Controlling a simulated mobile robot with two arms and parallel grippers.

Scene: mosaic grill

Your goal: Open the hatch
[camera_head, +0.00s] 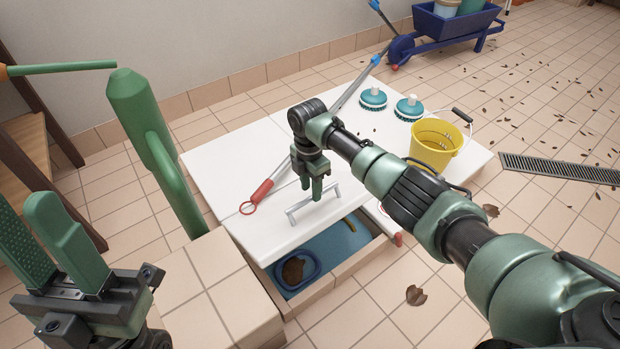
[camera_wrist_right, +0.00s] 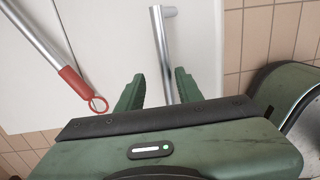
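The hatch (camera_head: 232,186) is a white flat panel on a low tiled box, with a silver bar handle (camera_head: 300,208) near its front edge. In front of the panel the box is uncovered and shows a blue inside. My right gripper (camera_head: 316,190) points down at the handle. In the right wrist view the handle (camera_wrist_right: 164,50) runs between the two green fingers (camera_wrist_right: 158,92), which are apart, with gaps beside the bar. Whether either finger touches it cannot be told. My left gripper (camera_head: 48,225) is open and empty at the lower left, away from the hatch.
A red-ended pole (camera_head: 257,196) lies across the panel, left of the handle; its red end also shows in the wrist view (camera_wrist_right: 80,88). Two teal brushes (camera_head: 373,98) and a yellow bucket (camera_head: 434,143) stand behind. A blue bowl (camera_head: 297,270) sits inside the box.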

